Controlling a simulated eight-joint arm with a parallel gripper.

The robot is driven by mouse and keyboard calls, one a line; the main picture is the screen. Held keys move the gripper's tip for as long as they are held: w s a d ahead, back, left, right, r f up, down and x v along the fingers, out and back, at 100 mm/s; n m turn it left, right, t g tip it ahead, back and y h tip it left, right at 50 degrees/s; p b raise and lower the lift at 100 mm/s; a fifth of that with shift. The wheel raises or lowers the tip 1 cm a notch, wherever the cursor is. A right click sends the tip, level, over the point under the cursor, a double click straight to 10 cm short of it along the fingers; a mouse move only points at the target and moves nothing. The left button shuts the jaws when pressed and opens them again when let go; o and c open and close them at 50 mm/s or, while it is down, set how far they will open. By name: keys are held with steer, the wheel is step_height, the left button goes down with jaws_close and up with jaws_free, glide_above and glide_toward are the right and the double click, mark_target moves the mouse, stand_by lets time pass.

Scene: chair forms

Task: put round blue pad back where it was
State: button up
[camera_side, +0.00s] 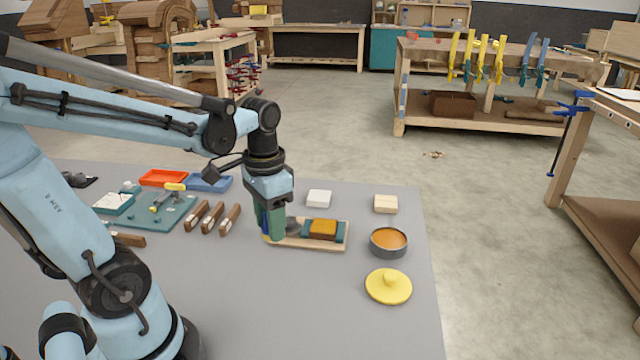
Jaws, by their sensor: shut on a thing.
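My gripper (274,236) points down at the left end of a small wooden tray (310,246). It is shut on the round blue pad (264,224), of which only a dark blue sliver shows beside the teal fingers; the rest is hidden. I cannot tell whether the pad touches the tray. A grey round piece (293,225) sits just right of the fingers. A brown-orange block (323,228) on a teal base lies in the right part of the tray.
A grey bowl with orange contents (388,242) and a yellow lid (388,286) stand right. Wood-handled tools (214,218), a green mat (165,212), and red (163,178) and blue (210,183) trays are left. The front table is clear.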

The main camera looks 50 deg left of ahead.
glide_above(247, 249)
step_height(247, 249, down, 7)
steer(key=shift+r, duration=0.15)
steer(key=shift+f, duration=2)
steer(key=shift+f, duration=0.1)
steer(key=o, duration=0.9)
steer(key=shift+o, duration=0.2)
step_height(247, 249, up, 12)
steer(key=w+d+t, duration=0.2)
steer(key=d+t, duration=0.1)
steer(key=d, duration=0.6)
steer(key=w+d+r+t, duration=0.1)
steer(key=d+t, duration=0.3)
steer(key=d, duration=0.5)
steer(key=shift+w+d+r, duration=0.3)
steer(key=shift+w, duration=0.45)
